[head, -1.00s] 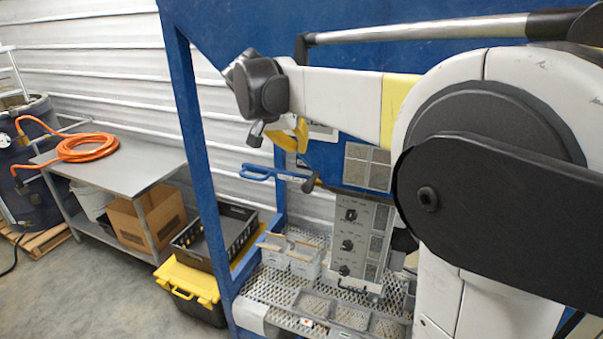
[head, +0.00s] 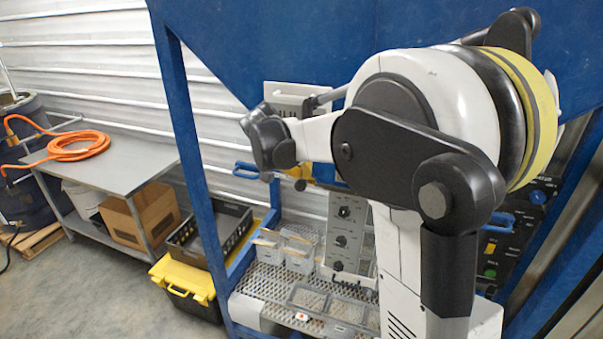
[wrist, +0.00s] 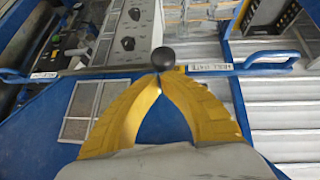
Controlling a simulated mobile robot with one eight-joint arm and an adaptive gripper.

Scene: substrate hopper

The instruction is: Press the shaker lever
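A black ball knob (wrist: 163,58), which appears to be the end of the shaker lever, sits at the middle of the wrist view. My gripper (wrist: 160,78) has two yellow fingers with their tips together just at the near side of the knob. I cannot tell whether the tips touch it. The knob's stem is hidden. In the head view my gripper (head: 305,172) is mostly hidden behind my arm, in front of the blue hopper (head: 270,50).
A grey dial panel (head: 345,225) stands above a mesh shelf (head: 265,285) with clear bins. A blue post (head: 195,150) stands left of my arm. A metal table (head: 115,165) is farther left.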

